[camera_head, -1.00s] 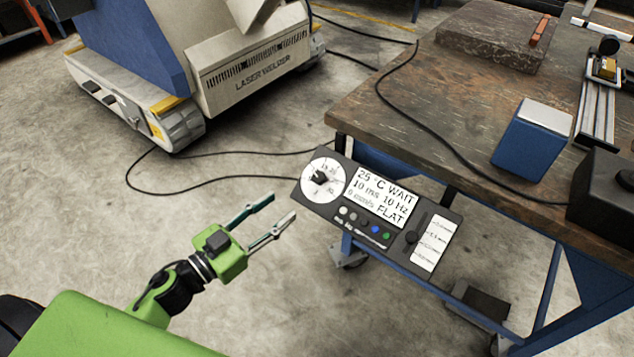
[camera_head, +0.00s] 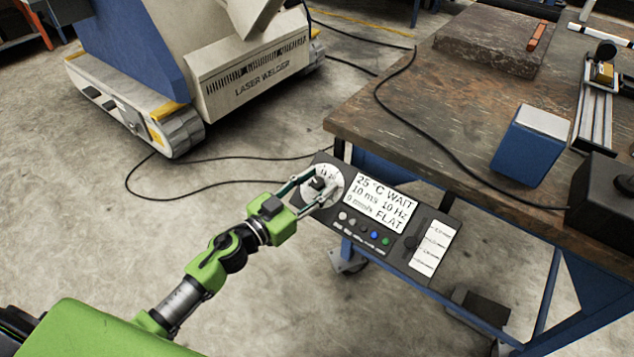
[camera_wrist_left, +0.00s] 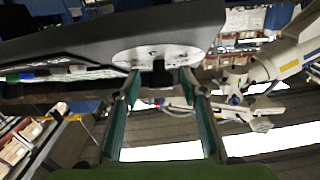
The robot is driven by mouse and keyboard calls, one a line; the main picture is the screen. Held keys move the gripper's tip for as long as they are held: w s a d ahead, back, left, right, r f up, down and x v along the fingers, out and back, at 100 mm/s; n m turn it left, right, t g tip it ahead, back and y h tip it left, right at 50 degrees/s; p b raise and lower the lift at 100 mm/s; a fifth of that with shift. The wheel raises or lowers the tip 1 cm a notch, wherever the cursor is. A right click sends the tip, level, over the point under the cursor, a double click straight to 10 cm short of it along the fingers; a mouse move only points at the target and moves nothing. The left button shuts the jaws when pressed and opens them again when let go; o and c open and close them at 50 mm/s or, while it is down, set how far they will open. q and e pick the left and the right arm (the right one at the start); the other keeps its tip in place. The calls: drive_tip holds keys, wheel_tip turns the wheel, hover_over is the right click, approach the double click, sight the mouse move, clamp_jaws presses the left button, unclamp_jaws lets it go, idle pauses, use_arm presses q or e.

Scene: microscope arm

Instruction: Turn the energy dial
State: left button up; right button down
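The control panel (camera_head: 396,231) is a dark box tilted at the front of the workbench. It has a white display (camera_head: 382,200) and a round white energy dial (camera_head: 336,176) with a black knob (camera_head: 317,183) at its left end. My left gripper (camera_head: 317,187) is at the dial, with one finger on each side of the knob. In the left wrist view the black knob (camera_wrist_left: 161,75) sits between the separated fingertips (camera_wrist_left: 160,82), with gaps visible beside it. The fingers hide part of the dial face in the head view. My right gripper is not in view.
Several small buttons (camera_head: 363,231) and a slider (camera_head: 412,242) lie right of the dial. The workbench (camera_head: 455,120) carries a blue box (camera_head: 528,150) and a cable. A laser welder (camera_head: 250,75) stands on the floor behind.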

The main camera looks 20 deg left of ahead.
use_arm(q)
clamp_jaws()
idle(0.3)
drive_tip(key=shift+w+m+h, duration=0.1)
drive_tip(key=shift+m+h, duration=0.2)
drive_tip(key=shift+m, duration=0.1)
